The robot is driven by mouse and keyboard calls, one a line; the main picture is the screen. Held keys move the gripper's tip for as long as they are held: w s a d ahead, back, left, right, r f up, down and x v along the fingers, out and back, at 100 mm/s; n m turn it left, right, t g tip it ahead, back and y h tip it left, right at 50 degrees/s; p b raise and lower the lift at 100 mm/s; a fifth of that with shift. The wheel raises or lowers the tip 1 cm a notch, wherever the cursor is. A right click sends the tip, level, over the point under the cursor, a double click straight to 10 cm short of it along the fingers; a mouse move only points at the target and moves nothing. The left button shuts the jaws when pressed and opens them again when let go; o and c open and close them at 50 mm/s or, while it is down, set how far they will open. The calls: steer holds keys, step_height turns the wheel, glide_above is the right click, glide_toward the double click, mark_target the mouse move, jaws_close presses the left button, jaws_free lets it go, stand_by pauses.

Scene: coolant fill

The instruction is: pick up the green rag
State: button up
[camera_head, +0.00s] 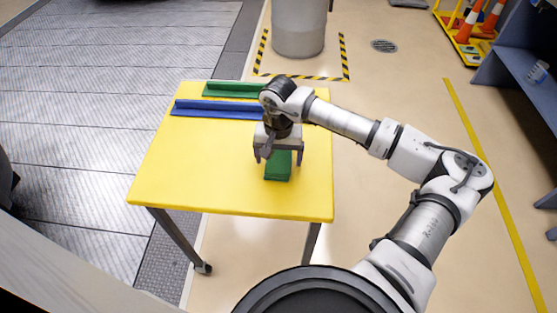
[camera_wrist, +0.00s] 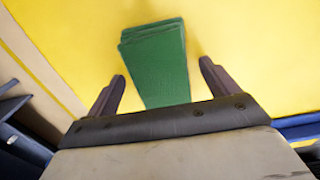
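The green rag (camera_head: 278,166) lies folded in a flat stack on the yellow table (camera_head: 200,160), toward its right side. My gripper (camera_head: 277,157) is above the rag, pointing down, with its fingers spread apart. In the wrist view, the rag (camera_wrist: 158,62) shows between and beyond the two open fingers of my gripper (camera_wrist: 161,78), with yellow tabletop visible on both sides. The fingers do not appear to touch the rag. Part of the rag is hidden behind the gripper body in both views.
A blue rail-like piece (camera_head: 216,109) and a green one (camera_head: 232,90) lie along the table's far edge. A grey bin (camera_head: 298,28) stands on the floor behind. Blue shelving (camera_head: 520,75) and orange cones (camera_head: 470,22) are at the right. The table's left half is clear.

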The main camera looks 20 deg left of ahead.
mark_target(278, 159)
steer(key=c, duration=1)
steer(key=shift+r, duration=0.15)
steer(key=shift+c, duration=0.2)
step_height(278, 159, up, 20)
steer(key=b, duration=0.4)
steer(key=o, duration=0.3)
steer(key=shift+c, duration=1.1)
